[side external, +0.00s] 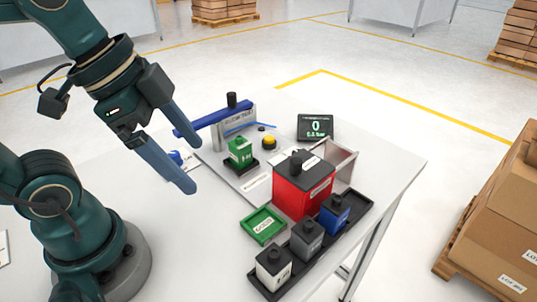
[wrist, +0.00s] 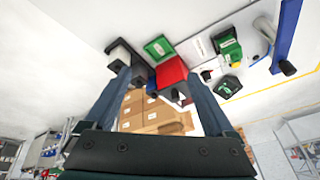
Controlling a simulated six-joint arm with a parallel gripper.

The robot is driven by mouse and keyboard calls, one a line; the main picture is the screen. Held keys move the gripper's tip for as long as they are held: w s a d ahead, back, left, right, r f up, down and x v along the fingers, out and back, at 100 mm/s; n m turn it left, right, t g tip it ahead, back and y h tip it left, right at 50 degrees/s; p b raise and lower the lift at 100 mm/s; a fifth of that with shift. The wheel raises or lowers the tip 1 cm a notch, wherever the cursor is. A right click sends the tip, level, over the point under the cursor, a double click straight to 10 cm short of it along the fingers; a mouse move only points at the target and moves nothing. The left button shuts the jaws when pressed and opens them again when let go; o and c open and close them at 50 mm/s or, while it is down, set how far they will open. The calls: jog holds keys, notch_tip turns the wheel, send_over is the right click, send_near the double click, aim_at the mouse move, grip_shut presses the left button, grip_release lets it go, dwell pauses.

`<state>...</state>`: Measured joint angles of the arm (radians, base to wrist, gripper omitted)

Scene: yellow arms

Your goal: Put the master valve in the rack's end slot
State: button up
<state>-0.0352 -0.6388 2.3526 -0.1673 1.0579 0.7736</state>
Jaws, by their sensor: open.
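Which block is the master valve I cannot tell, as the labels are too small to read. The black rack (side external: 363,197) holds a white block (side external: 272,270), a grey block (side external: 306,242) and a blue block (side external: 334,215), each with a black knob. Bare rack shows at its far end past the blue block. A large red block (side external: 300,195) with a black top stands beside the rack. A green block (side external: 240,153) stands in the test fixture (side external: 247,123). My gripper (side external: 192,165) is open and empty, above the table left of the fixture; its fingers also show in the wrist view (wrist: 158,76).
A blue lever (side external: 213,117) reaches out from the fixture, close behind my fingers. The table's front left is largely clear.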

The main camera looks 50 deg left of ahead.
jog(key=w+r+m+g+h, duration=0.2)
jog(key=w+m+g+h, duration=0.1)
jog(key=w+m, duration=0.3)
jog(key=m+t+h, duration=0.1)
jog(key=m+h, duration=0.2)
jog(key=h, duration=0.2)
send_over(233, 142)
jog(key=s+d, duration=0.1)
jog(key=d, duration=0.2)
notch_tip(233, 142, down, 4)
jog(key=f, duration=0.1)
jog(key=a+f+n, duration=0.1)
jog(key=a+f, duration=0.1)
jog(key=a+f+n+t+h, duration=0.1)
jog(key=a, duration=0.1)
jog(key=a+f+n+t, duration=0.1)
jog(key=a+f, duration=0.1)
jog(key=a, duration=0.1)
jog(key=shift+s+f+h, duration=0.25)
jog(key=shift+f+h, duration=0.1)
jog(key=shift+h, duration=0.05)
jog(key=shift+x, duration=2.5)
grip_shut()
